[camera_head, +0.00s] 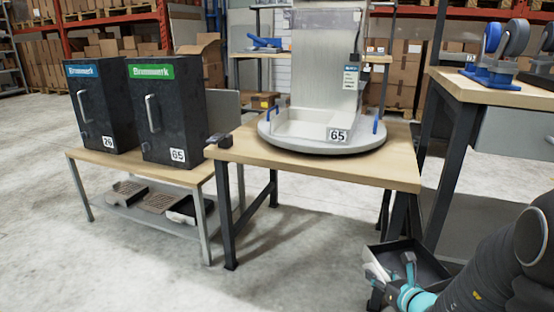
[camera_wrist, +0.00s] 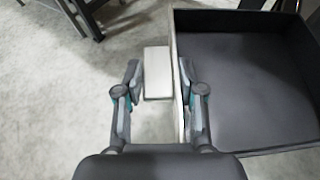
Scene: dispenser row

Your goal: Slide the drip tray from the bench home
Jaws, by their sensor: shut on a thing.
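A dark, open-topped tray (camera_head: 424,262) with a pale front plate is low at the right in the head view, beside the table leg. In the wrist view the tray (camera_wrist: 240,75) fills the right side, and its inside looks empty. My gripper (camera_head: 388,268) is shut on the tray's pale front. In the wrist view my gripper (camera_wrist: 160,98) has a finger on each side of the thin pale plate (camera_wrist: 176,85) and a pale block (camera_wrist: 158,72) on it. The exact contact is partly hidden. Two black dispensers, labelled 26 (camera_head: 101,105) and 65 (camera_head: 165,108), stand on the left bench (camera_head: 105,160).
The middle table (camera_head: 400,165) carries a round grey turntable (camera_head: 275,140) with a clear-walled unit labelled 65. Several trays (camera_head: 158,203) lie on the left bench's lower shelf. A right-hand workbench (camera_head: 470,90) holds blue-mounted castors. Floor is free in front of the tables.

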